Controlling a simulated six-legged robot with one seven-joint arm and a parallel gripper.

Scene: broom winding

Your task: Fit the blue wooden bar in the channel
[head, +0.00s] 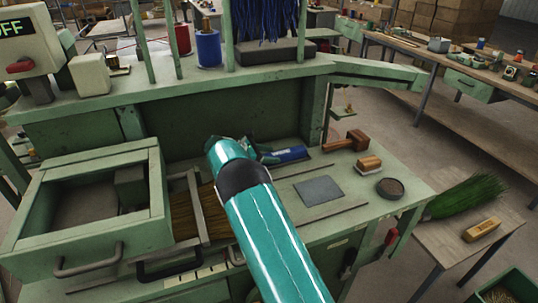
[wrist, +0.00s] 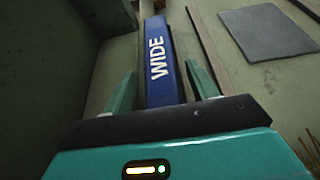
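The blue wooden bar (head: 290,154) lies on the green bench, toward the back, and is partly hidden by my gripper. In the wrist view, the bar (wrist: 161,62) shows the white word WIDE and runs away from me between my two fingers. My gripper (wrist: 164,90) is open, with a finger on each side of the bar and a visible gap on both sides. In the head view, my gripper (head: 262,155) is at the bar's left end. Thin dark strips (head: 306,167) lie on the bench on both sides of a grey plate; I cannot tell whether they form the channel.
The grey plate (head: 318,190) lies on the bench, with a wooden-handled tool (head: 346,141), a wooden brush (head: 368,166) and a round dark dish (head: 390,188) to its right. An open green drawer (head: 157,200) and brown bristles (head: 185,217) are at left. A bench wall stands behind.

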